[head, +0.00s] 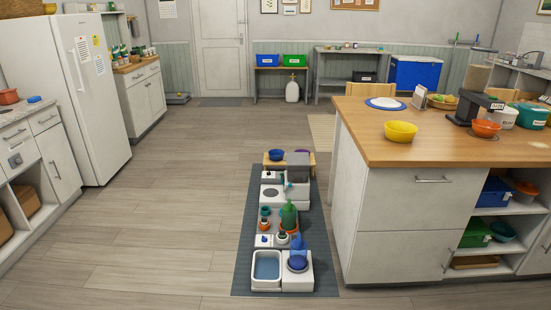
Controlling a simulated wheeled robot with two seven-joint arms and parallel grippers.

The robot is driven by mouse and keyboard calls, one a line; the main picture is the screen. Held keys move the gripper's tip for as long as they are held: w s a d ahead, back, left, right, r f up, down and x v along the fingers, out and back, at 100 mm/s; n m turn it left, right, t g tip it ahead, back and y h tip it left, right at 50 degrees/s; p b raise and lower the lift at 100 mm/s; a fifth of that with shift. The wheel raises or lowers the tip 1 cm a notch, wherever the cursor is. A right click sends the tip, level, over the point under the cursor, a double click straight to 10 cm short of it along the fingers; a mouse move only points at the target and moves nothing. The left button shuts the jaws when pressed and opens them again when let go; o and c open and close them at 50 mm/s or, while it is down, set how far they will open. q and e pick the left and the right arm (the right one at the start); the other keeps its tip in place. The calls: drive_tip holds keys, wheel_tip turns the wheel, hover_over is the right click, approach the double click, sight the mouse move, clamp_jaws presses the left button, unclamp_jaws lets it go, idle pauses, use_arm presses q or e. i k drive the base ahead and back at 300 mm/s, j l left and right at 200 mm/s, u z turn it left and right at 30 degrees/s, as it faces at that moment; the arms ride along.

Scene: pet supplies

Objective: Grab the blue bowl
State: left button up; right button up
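A small blue bowl (276,155) sits at the left end of a low wooden stand (267,162) at the far end of the dark floor mat (245,262). Another blue, bowl-like round piece (298,263) sits on a white base at the mat's near end, with a blue upright part behind it. I cannot tell for certain whether that piece is a separate bowl. Neither of my grippers is in view.
Several white feeders and bottles crowd the mat, including a green bottle (288,215). A wooden-topped island (385,150) stands close on the right, bearing a yellow bowl (400,131) and an orange bowl (486,128). The floor (170,220) left of the mat is clear.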

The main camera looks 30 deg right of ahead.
sight(276, 154)
drive_tip(key=i+z, duration=0.1)
drive_tip(key=i, duration=1.65)
drive_tip(key=i+z, duration=0.1)
drive_tip(key=i, duration=1.7)
drive_tip(key=i+j+z, duration=0.15)
drive_tip(key=i+z, duration=0.3)
drive_tip(key=i+j+z, duration=0.25)
drive_tip(key=i+z, duration=0.2)
drive_tip(key=i+j+z, duration=0.65)
drive_tip(key=j+z, duration=0.25)
drive_tip(key=i+j+z, duration=0.2)
drive_tip(key=j+z, duration=0.25)
drive_tip(key=j, duration=0.25)
